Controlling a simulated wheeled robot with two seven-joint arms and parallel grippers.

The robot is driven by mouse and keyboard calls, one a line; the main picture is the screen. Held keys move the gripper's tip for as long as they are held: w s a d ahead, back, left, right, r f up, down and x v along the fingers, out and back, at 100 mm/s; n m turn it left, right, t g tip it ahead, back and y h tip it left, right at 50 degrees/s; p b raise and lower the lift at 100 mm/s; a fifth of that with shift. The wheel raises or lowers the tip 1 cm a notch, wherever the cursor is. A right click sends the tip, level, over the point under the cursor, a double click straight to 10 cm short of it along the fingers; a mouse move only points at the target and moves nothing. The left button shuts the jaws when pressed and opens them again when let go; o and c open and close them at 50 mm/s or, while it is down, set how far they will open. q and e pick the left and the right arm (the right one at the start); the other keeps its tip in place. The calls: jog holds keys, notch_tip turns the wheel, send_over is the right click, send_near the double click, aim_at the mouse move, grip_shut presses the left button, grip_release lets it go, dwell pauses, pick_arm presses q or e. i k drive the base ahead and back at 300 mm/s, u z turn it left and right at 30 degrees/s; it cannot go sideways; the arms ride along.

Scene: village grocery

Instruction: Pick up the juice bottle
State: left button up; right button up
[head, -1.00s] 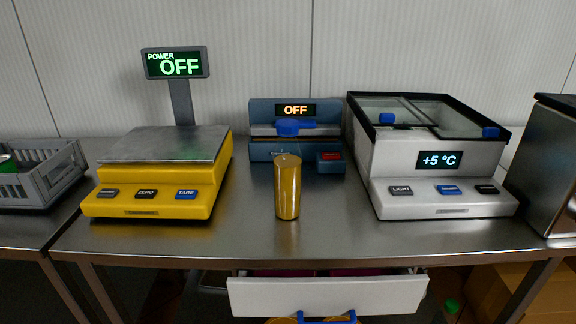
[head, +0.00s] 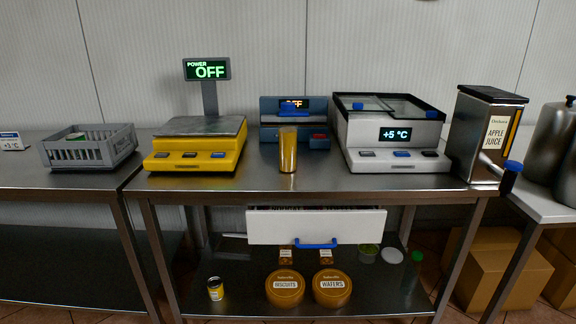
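No bottle is labelled as juice in the head view. A tall amber cylinder (head: 288,152) stands upright on the steel counter, in front of the blue machine; I cannot tell whether it is a bottle. A slim green-topped item (head: 413,266), perhaps a bottle, stands on the lower shelf at the right, small and dark. Neither of my grippers is in view.
The steel counter (head: 300,180) holds a yellow scale (head: 195,162), a blue machine (head: 293,105) and a white cooler (head: 396,159). A drawer (head: 317,226) sticks out below. A grey crate (head: 90,148) is at the left.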

aim_at(287, 127)
jog(key=u, duration=1.3)
jog(key=i, duration=1.2)
jog(key=z, duration=0.2)
